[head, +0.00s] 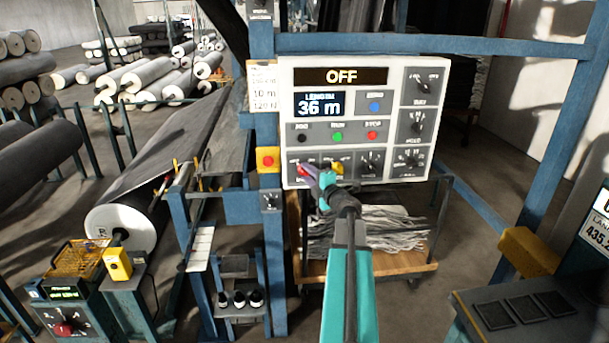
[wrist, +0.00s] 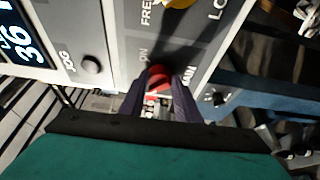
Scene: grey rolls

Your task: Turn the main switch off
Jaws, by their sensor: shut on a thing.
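The main switch is a red knob (head: 302,170) at the lower left of the white control panel (head: 292,110). In the wrist view the red knob (wrist: 158,74) sits between my fingertips, beside lettering that reads MAIN and ON. My gripper (head: 310,173) is shut on this knob; its dark fingers (wrist: 160,88) flank it in the wrist view. The fingers hide part of the knob, so I cannot tell its exact angle. The display (head: 342,76) at the panel's top reads OFF.
A yellow knob (head: 337,168) is close to the right of my gripper. JOG, RUN and STOP buttons (head: 337,136) are above. A red button on a yellow box (head: 268,160) is on the blue post at left. A cart (head: 375,265) stands under the panel.

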